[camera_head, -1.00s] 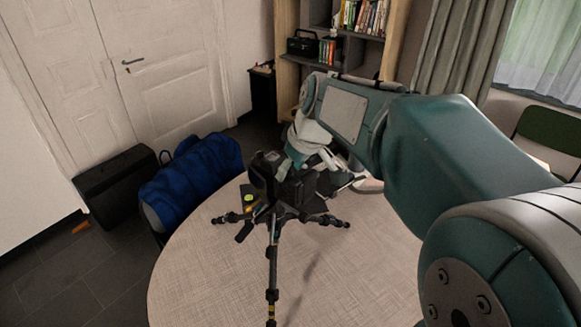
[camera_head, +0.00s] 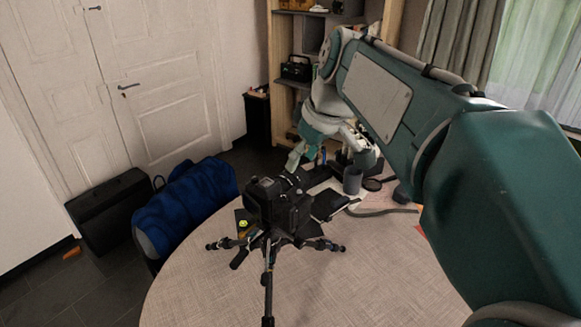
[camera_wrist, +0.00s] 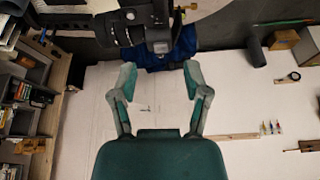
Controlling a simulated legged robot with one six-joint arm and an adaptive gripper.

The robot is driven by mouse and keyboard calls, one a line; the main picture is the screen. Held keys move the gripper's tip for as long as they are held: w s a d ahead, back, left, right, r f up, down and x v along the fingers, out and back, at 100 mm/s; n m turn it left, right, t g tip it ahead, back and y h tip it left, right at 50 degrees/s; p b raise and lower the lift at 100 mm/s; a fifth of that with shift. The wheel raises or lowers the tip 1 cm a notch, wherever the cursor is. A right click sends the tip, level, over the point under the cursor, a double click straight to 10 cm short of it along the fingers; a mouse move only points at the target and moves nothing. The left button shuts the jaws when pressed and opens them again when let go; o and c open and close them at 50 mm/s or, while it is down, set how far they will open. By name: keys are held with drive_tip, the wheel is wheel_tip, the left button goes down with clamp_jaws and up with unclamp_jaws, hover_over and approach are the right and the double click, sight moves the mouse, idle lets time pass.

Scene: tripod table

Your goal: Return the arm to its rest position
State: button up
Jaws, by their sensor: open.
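A black camera (camera_head: 280,203) sits on top of a tripod (camera_head: 268,262) whose legs stand spread on the round pale table (camera_head: 375,275). The camera also shows upside down at the top of the wrist view (camera_wrist: 130,28). My arm reaches in from the right in the head view, bent at the elbow. My gripper (camera_head: 303,153) is above and behind the camera, and looks apart from it. In the wrist view, my gripper (camera_wrist: 160,80) has its two teal fingers spread with nothing between them.
A chair with a blue jacket (camera_head: 190,205) stands at the table's left. A black case (camera_head: 110,210) leans by the door. Cups and a dark strap (camera_head: 382,212) lie on the table behind the tripod. A bookshelf (camera_head: 298,95) stands behind.

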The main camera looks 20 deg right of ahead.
drive_tip(key=shift+s+r, duration=0.1)
drive_tip(key=shift+r, duration=0.05)
drive_tip(key=s+a+f+m+t+h, duration=0.1)
drive_tip(key=s+f+m, duration=0.4)
drive_tip(key=s+f, duration=0.8)
drive_tip(key=s+a+h, duration=0.1)
drive_tip(key=s, duration=0.2)
drive_tip(key=shift+s+a+f+m+t, duration=0.25)
drive_tip(key=shift+s+m+t, duration=0.05)
drive_tip(key=shift+s+m, duration=0.1)
